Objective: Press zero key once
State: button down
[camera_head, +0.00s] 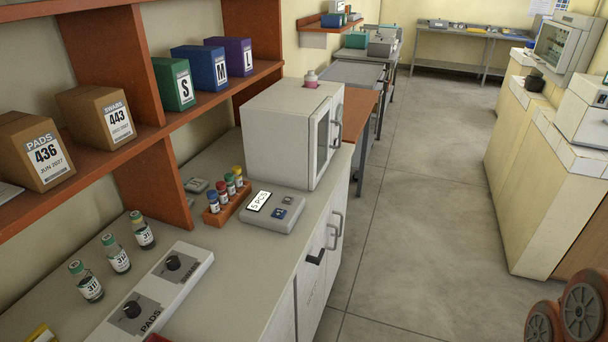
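A grey counting scale (272,222) sits on the counter, left of centre in the head view, in front of the white incubator box. Its tilted white display (259,201) reads "5 PCS". Two small blue-grey keys, a farther one (287,200) and a nearer one (279,213), lie to the right of the display. Their markings are too small to read, so I cannot tell which is the zero key. My gripper is not in view. Nothing touches the scale.
A rack of capped vials (228,194) stands just left of the scale. The incubator box (283,132) stands close behind it. A wooden shelf (165,131) overhangs the left.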

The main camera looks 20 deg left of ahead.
aim_at(287, 200)
jog(key=i, duration=1.05)
jog(key=u, duration=3.45)
